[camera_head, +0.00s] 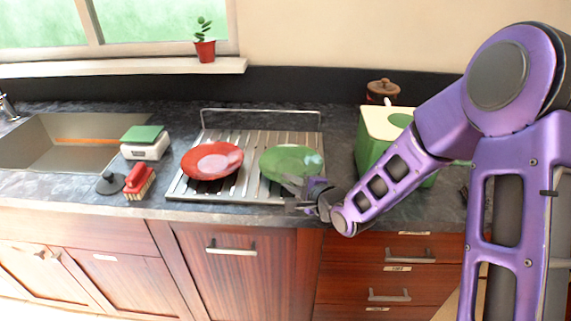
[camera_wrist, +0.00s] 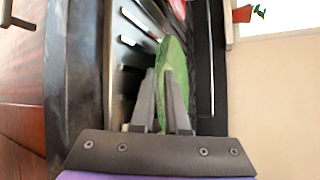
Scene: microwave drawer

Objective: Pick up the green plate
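The green plate (camera_head: 290,160) lies on the right half of the metal drying rack (camera_head: 252,185). It has a paler patch at its right side. My gripper (camera_head: 308,188) is at the plate's front right edge, low over the rack. In the wrist view my gripper (camera_wrist: 162,85) has its two fingers apart, with a narrow gap.
A red plate (camera_head: 212,160) lies on the rack's left half. A green box with a pale top (camera_head: 372,145) stands right of the rack. A scale (camera_head: 146,143), a red brush (camera_head: 139,183) and the sink (camera_head: 60,140) are to the left.

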